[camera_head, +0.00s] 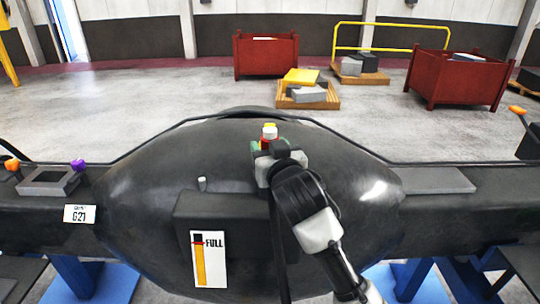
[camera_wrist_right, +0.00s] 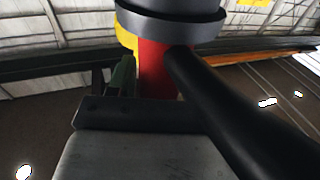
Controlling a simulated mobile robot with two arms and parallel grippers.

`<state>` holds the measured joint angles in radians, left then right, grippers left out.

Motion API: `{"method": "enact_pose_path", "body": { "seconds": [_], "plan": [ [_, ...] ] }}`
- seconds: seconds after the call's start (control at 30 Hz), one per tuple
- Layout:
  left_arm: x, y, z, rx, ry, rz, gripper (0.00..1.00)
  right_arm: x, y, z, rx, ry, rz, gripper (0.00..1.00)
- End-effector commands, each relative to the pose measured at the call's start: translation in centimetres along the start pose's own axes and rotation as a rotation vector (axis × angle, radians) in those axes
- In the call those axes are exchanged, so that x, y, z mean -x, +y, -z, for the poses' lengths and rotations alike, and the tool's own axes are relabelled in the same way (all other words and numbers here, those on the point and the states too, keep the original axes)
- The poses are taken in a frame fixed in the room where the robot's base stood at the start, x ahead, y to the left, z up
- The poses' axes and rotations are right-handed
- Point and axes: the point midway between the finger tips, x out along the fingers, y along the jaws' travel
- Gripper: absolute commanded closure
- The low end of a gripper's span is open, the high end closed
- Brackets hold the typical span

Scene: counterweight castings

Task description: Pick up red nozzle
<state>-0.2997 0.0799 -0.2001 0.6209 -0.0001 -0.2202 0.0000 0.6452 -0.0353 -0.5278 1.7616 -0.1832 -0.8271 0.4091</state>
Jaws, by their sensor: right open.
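The red nozzle (camera_head: 269,134) stands upright on top of the dark rounded casting, with a pale collar and a yellow tip above its red body. Green parts show on both sides of it. In the right wrist view the red body (camera_wrist_right: 156,72) is close in front, under a wide grey collar, with a dark green piece at its left and a thick black bar slanting past its right. My right gripper (camera_head: 272,158) is open, just in front of the nozzle and partly hiding its lower part. Whether it touches the nozzle cannot be told. My left gripper is not in view.
A dark box with a "FULL" gauge (camera_head: 208,260) and a short pale peg (camera_head: 202,184) are on the casting's near side. A flat grey pad (camera_head: 433,180) lies at right. Red bins (camera_head: 266,55) and pallets (camera_head: 310,101) stand far back on open floor.

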Motion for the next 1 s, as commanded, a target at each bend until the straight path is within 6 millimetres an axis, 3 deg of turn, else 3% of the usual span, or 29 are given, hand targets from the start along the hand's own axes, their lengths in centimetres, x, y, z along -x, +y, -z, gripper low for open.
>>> {"method": "enact_pose_path", "body": {
  "seconds": [0.1,0.37,0.57,0.87,1.0],
  "plan": [
    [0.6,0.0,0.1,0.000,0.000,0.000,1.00,-1.0,0.0,0.1,0.000,-0.001,0.000,0.49],
    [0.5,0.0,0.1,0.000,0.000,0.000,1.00,-1.2,0.0,-0.1,0.000,0.000,0.000,0.49],
    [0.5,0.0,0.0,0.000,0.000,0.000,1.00,-1.2,0.0,-0.1,0.000,-0.001,0.000,0.78],
    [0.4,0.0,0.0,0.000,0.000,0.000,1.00,-1.2,0.0,0.3,-0.001,0.005,0.001,0.79],
    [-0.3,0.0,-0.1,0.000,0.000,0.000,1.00,-1.2,-0.1,2.0,-0.001,0.010,0.002,0.79]
  ]
}}
